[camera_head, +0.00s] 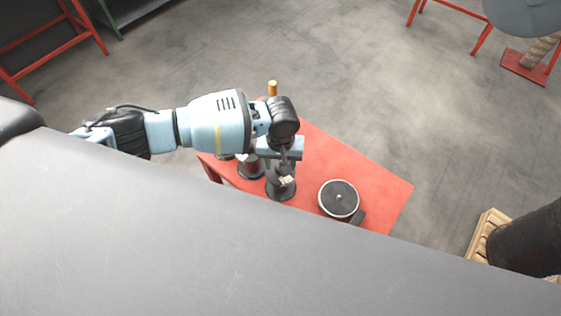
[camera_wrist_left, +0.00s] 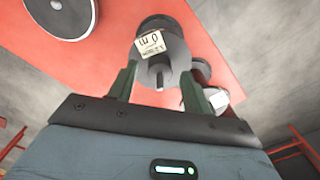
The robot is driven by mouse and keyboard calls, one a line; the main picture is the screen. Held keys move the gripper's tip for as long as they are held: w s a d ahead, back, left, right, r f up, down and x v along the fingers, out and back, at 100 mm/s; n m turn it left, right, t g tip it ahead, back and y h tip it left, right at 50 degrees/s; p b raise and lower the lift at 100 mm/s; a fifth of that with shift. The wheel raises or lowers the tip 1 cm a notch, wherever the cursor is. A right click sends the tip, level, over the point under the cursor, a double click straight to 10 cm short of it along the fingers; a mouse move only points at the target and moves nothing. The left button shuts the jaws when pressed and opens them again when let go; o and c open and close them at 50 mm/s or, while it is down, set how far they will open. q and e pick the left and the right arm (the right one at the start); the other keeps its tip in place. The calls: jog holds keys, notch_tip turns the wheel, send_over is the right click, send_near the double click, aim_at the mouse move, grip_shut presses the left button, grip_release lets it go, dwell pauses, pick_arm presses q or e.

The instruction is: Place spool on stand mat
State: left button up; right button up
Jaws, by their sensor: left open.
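A dark grey spool with a white label (camera_head: 281,190) stands on the red table, below my left gripper (camera_head: 284,168). In the left wrist view this spool (camera_wrist_left: 173,48) lies ahead of the open fingers (camera_wrist_left: 158,72), roughly between their tips. I cannot tell whether they touch it. The fingers hold nothing that I can see. A round dark disc with a pale rim and central pin (camera_head: 338,198), seemingly the stand mat, lies right of the spool. It shows at the upper left of the left wrist view (camera_wrist_left: 60,14), with nothing on it. My right gripper is not in view.
A second labelled spool (camera_head: 249,168) stands left of the first, partly hidden by my arm. An orange cylinder (camera_head: 272,88) rises behind my wrist. The red table (camera_head: 385,190) is bare right of the disc. A wooden pallet (camera_head: 482,232) lies at lower right.

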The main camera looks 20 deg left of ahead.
pick_arm(q)
notch_tip(320, 180, up, 12)
jog(key=p, duration=0.2)
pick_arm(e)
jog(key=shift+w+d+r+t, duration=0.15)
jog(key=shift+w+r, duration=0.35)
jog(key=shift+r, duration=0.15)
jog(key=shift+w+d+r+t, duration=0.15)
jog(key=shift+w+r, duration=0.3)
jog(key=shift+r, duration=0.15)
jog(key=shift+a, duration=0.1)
pick_arm(q)
jog(key=s+d+f+m+t+h, duration=0.35)
jog(key=s+d+f+h, duration=0.35)
jog(key=s+d+f, duration=0.4)
jog(key=s+a+f+t+y, duration=0.2)
jog(key=s+a+f, duration=0.1)
jog(key=s+a, duration=0.5)
jog(key=s+a+f+m+t+y, duration=0.1)
jog(key=s+a+f+t+y, duration=0.2)
jog(key=s+a, duration=0.6)
jog(key=shift+s+a+f, duration=0.15)
jog(key=shift+a+f, duration=0.05)
jog(key=shift+a, duration=0.2)
jog(key=shift+s, duration=0.1)
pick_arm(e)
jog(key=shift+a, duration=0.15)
